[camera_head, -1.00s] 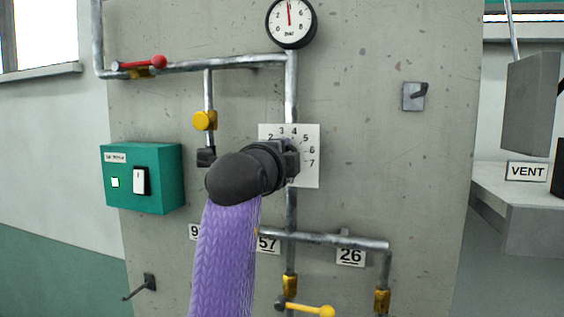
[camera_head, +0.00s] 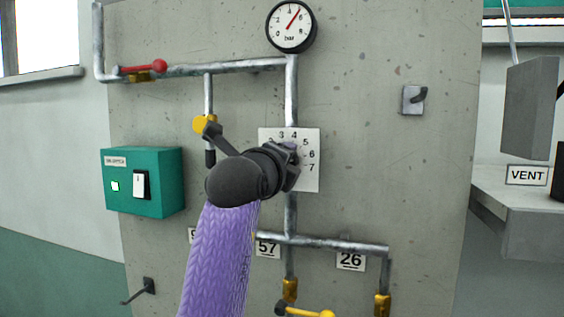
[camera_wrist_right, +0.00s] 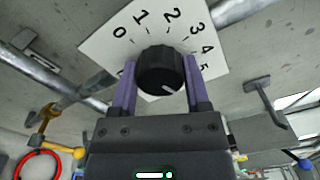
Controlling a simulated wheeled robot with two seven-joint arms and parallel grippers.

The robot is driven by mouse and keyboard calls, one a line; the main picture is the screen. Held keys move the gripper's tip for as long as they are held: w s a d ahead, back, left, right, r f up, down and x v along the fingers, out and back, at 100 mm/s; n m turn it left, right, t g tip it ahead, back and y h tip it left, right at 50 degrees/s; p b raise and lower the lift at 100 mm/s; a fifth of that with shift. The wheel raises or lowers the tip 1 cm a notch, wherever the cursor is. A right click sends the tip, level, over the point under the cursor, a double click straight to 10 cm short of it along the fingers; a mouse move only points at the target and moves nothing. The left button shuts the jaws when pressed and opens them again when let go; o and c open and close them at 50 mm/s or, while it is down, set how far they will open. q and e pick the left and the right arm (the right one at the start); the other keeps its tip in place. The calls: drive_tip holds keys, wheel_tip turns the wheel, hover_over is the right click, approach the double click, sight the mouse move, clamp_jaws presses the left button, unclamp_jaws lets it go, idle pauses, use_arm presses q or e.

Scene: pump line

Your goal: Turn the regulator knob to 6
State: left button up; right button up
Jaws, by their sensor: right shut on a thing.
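The regulator knob (camera_wrist_right: 160,70) is black and round, with a white mark at its lower right edge. My right gripper (camera_wrist_right: 160,93) is shut on it, with one finger on each side. The white dial plate (camera_wrist_right: 110,48) behind it shows 0 to 5 in the wrist view; the right finger covers part of it. In the head view the dial plate (camera_head: 308,180) shows up to 7, and my wrist hides the knob. The pressure gauge (camera_head: 291,26) above has its needle pointing to the upper right, past 4. My left gripper is not in view.
A yellow fitting (camera_head: 203,122) sits left of my wrist, with a green switch box (camera_head: 150,182) farther left. Pipes (camera_head: 330,242) run below. A red-handled valve (camera_head: 158,66) is upper left.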

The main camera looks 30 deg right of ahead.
drive_tip(key=shift+f, duration=0.2)
drive_tip(key=o, duration=1.3)
drive_tip(key=shift+r, duration=0.1)
drive_tip(key=b+v, duration=0.4)
drive_tip(key=v, duration=0.6)
drive_tip(key=shift+b, duration=0.3)
